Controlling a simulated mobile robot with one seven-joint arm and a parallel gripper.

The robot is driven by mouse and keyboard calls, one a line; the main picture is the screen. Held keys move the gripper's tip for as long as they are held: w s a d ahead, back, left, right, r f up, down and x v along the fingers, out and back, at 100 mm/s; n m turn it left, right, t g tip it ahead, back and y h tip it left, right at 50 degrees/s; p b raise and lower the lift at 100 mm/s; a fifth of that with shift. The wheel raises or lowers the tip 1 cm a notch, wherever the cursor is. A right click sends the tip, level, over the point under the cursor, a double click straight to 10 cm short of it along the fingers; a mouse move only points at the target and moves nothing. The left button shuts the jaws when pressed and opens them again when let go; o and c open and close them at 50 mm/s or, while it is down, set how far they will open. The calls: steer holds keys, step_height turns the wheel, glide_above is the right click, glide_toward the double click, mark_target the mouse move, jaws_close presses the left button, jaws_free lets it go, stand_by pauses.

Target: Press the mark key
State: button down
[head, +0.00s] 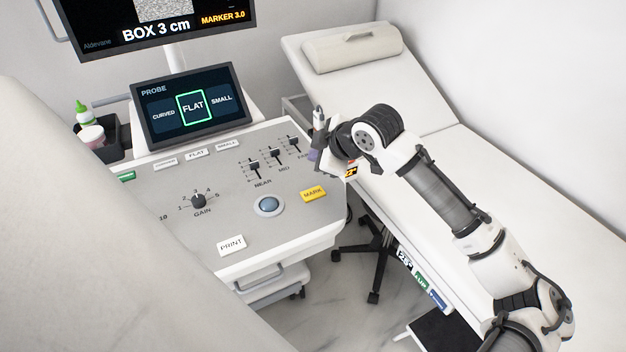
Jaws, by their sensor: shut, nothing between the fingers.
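The yellow mark key (313,194) is on the right side of the grey console panel (150,215), right of the blue trackball (269,205). It is in plain view and nothing covers it. My gripper (337,165) is above the panel's right edge, up and to the right of the mark key and apart from it in the picture. It is shut and holds nothing. Its fingertips are small and partly hidden by my wrist.
Sliders (275,155), a gain knob (198,201) and a white print key (231,244) are also on the panel. A touch screen (188,105) reads FLAT, framed green. A monitor (160,25) shows MARKER 3.0. An exam bed (380,85) stands at the right.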

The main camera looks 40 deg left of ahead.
mark_target(316, 195)
steer(key=shift+f, duration=0.15)
step_height(316, 195, down, 8)
steer(key=b, duration=0.6)
steer(key=shift+f+b, duration=0.25)
steer(key=shift+b, duration=0.05)
stand_by(1.8)
steer(key=shift+f, duration=0.4)
steer(key=shift+f+b, duration=0.45)
steer(key=shift+b, duration=0.1)
stand_by(0.7)
steer(key=shift+r, duration=0.15)
steer(key=shift+r+p, duration=0.6)
steer(key=shift+r, duration=0.1)
steer(key=shift+r, duration=0.1)
